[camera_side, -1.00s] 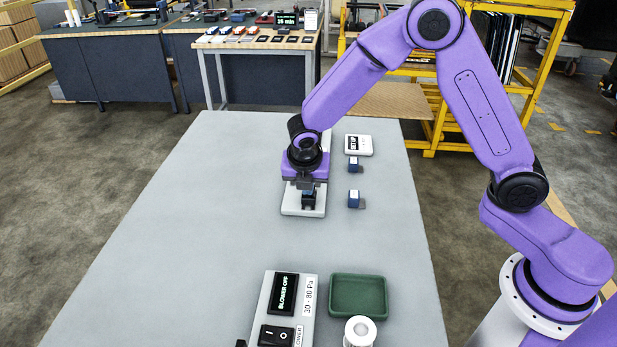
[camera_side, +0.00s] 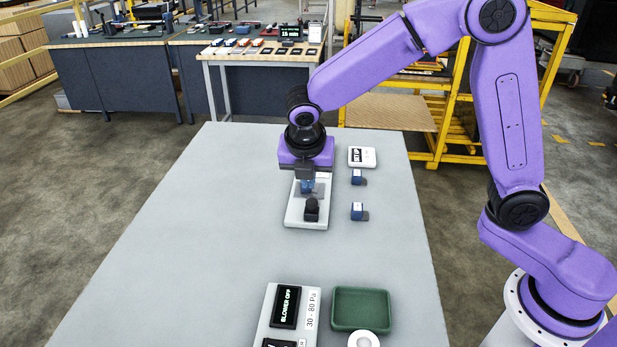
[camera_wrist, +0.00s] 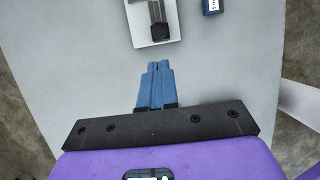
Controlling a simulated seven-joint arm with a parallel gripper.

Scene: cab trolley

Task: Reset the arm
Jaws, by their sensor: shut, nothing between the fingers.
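My gripper (camera_side: 308,187) is shut and empty, with its blue fingers pressed together. It hangs over the far part of a white base plate (camera_side: 294,222), above the grey table. In the wrist view my gripper (camera_wrist: 155,68) points toward the same white base plate (camera_wrist: 137,22), with clear table between them in the picture. A black block (camera_side: 312,209) stands on the plate and shows in the wrist view too (camera_wrist: 160,33). In the side view my gripper hides part of the plate.
Two small blue pieces (camera_side: 357,177) (camera_side: 358,211) and a white labelled box (camera_side: 362,157) lie right of the plate. Nearer are a "BLOWER OFF" panel (camera_side: 311,308), a green tray (camera_side: 361,290) and a white round item (camera_side: 364,340). The table's left side (camera_side: 200,230) is clear.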

